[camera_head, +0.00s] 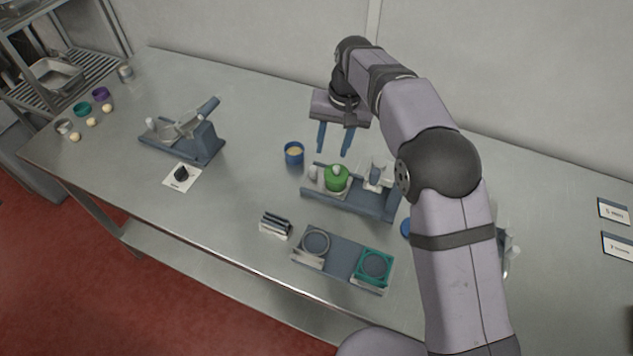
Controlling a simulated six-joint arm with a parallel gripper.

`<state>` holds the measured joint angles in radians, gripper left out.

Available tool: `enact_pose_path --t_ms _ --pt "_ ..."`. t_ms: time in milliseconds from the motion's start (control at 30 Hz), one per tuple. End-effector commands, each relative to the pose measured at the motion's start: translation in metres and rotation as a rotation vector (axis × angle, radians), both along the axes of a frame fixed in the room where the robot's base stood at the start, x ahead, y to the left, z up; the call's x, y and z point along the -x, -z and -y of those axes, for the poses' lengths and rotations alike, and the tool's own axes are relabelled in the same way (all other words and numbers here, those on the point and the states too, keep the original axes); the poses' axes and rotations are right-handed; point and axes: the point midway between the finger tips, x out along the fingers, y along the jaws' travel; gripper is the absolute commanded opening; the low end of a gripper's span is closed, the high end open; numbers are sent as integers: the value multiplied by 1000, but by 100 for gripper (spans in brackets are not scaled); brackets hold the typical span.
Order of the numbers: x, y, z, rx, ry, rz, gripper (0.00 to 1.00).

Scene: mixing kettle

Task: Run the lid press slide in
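What looks like the lid press (347,203) is a low blue-grey base right of the table's middle. A green round piece with a pale knob (337,178) sits on its left part, with another small pale knob (312,172) at its left end. A clear and white block (378,174) stands on its right part, partly behind my arm. I cannot tell which part is the slide or how far in it is. My gripper (335,152) points down above and behind the press, its two blue fingers apart with nothing between them.
A blue cup (294,153) with yellowish contents stands left of the press. In front are a two-ring fixture (341,258) and a small striped block (275,225). A lever device (183,138) stands further left. My arm hides part of the right side; open table lies between.

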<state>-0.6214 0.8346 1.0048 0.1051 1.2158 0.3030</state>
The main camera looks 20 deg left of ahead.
Motion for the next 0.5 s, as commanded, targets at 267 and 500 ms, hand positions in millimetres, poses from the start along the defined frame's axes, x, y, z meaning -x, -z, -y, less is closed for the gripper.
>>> enact_pose_path --t_ms 267,500 --pt "-1 24 -8 -94 -423 94 36" --pt "6 28 -11 -157 -786 207 36"
